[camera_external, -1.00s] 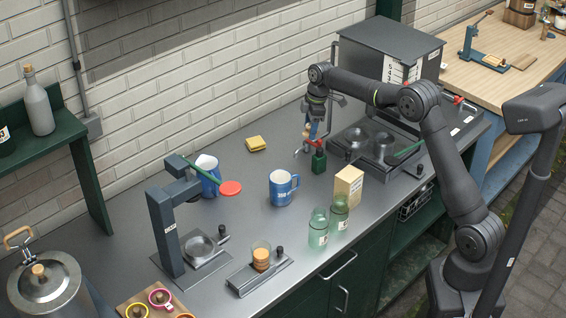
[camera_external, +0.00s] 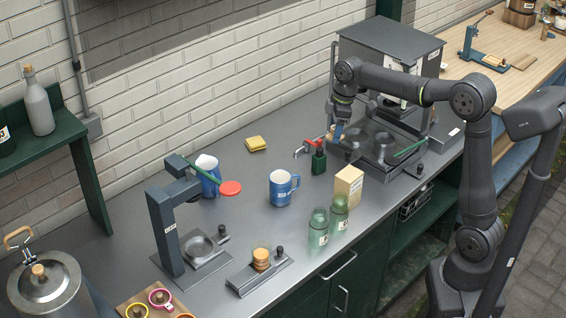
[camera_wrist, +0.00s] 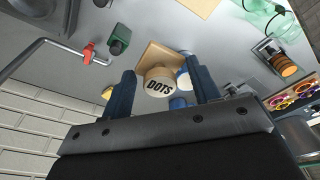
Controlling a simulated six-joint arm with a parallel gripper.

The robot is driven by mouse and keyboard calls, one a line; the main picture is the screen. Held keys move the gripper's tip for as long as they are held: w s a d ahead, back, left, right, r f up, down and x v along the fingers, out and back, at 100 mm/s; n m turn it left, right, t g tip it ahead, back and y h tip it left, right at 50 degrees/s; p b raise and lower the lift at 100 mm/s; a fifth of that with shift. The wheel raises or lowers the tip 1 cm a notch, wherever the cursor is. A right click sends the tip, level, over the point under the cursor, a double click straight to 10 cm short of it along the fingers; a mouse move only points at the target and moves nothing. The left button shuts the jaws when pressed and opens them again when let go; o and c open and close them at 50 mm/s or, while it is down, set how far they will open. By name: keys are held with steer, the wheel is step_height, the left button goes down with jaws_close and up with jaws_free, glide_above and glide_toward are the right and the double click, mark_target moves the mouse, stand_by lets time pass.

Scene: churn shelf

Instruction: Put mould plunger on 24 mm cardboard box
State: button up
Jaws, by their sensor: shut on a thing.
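In the wrist view the mould plunger (camera_wrist: 159,84) is a pale wooden piece with a round face marked "DOTS" and a squarish wooden plate behind it. It sits between the two dark blue fingers of my gripper (camera_wrist: 162,90), which is shut on it.
A green bottle (camera_external: 319,161) and a red-handled tap (camera_external: 309,146) stand left of my gripper. Two green glass jars (camera_external: 318,228) are just in front of the box, and a blue mug (camera_external: 281,188) is left of it. The grey machine (camera_external: 380,140) is behind.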

steer(key=r, duration=0.2)
glide_above(347, 174)
steer(key=shift+m, duration=0.3)
steer(key=f, duration=0.5)
steer(key=shift+d+f, duration=0.25)
steer(key=shift+d, duration=0.15)
steer(key=shift+w+f, duration=0.1)
steer(key=shift+f, duration=2.25)
steer(key=shift+f, duration=0.1)
steer(key=o, duration=1)
steer(key=shift+c, duration=0.2)
step_height(347, 174, up, 12)
steer(key=d, duration=0.1)
steer(key=shift+d, duration=0.35)
